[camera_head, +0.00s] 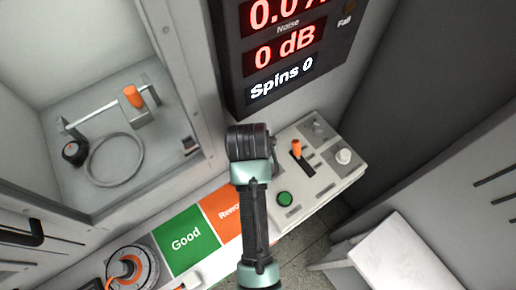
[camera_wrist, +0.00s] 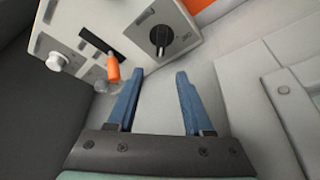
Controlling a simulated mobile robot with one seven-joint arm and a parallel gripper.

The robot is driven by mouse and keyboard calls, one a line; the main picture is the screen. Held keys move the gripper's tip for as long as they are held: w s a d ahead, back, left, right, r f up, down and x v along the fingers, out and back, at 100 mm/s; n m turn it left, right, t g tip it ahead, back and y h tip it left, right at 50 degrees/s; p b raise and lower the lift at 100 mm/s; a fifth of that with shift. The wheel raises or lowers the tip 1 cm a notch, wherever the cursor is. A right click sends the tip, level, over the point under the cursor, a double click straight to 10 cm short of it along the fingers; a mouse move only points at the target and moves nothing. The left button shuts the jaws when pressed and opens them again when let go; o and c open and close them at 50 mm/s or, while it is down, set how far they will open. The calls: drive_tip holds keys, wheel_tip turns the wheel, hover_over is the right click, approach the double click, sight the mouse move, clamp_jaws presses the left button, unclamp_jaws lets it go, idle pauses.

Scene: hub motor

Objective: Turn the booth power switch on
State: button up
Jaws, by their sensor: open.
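A grey control panel (camera_head: 327,190) stands right of the orange pad, and it fills the upper left of the wrist view (camera_wrist: 85,15). A black rotary knob (camera_wrist: 160,36) with a pale pointer mark sits on a grey plate there; its label is too small to read. I cannot tell for certain that it is the booth power switch. An orange lever (camera_head: 297,148) in a dark slot also shows in the wrist view (camera_wrist: 113,68). My gripper (camera_wrist: 158,76) is open and empty, its blue fingertips just below the knob in that picture, apart from it.
A green button (camera_head: 285,198) and a white knob (camera_head: 344,156) are on the panel. A dark display (camera_head: 232,65) reading "Spins 0" hangs above. A booth (camera_head: 50,150) with a shaft fixture stands left, beside a green "Good" pad (camera_head: 186,240) and an orange pad (camera_head: 222,212).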

drive_tip(key=v, duration=0.3)
drive_tip(key=shift+s+r, duration=0.1)
drive_tip(key=shift+r, duration=0.05)
idle(0.5)
